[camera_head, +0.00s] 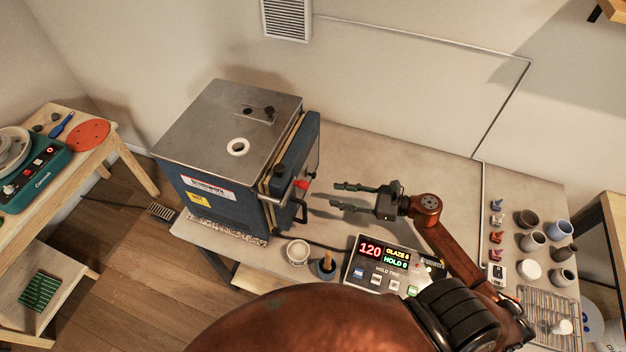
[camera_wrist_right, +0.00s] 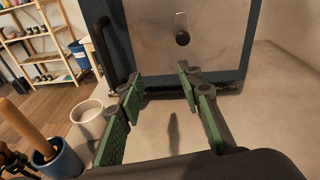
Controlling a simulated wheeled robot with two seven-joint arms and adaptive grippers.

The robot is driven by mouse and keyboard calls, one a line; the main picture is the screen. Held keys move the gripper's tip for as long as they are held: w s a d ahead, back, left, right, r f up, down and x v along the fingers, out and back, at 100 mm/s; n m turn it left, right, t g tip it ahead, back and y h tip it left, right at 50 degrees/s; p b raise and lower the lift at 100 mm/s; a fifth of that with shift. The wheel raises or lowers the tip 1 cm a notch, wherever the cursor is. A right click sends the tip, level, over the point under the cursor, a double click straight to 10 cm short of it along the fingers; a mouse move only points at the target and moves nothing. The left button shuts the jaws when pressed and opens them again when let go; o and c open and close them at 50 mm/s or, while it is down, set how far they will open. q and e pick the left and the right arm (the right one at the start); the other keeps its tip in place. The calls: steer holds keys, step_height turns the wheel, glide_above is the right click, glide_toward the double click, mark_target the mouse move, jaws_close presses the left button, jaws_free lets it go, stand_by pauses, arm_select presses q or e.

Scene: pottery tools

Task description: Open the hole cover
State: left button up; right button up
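The kiln (camera_head: 218,131) is a blue box with a grey metal top. Its door (camera_wrist_right: 220,50) faces my right gripper, with a black handle on its left in the wrist view. A short metal plug with a dark end (camera_wrist_right: 182,36) sticks out of the door face; it may be the hole cover. My left gripper is not in view.
A control box (camera_head: 385,268) with a lit display stands near my right arm. A white cup (camera_head: 298,251) and a blue pot with a wooden handle (camera_head: 327,267) stand before the kiln. Several small pots (camera_head: 532,240) stand at the right. The table behind the gripper is clear.

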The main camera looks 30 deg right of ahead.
steer(key=w+a+r+m+t+p, duration=0.1)
steer(key=w+a+m+t, duration=0.1)
steer(key=w, duration=0.6)
steer(key=shift+w+a+r, duration=0.25)
steer(key=shift+a+r, duration=0.1)
steer(key=shift+a, duration=0.15)
steer(key=shift+c, duration=0.2)
jaws_close()
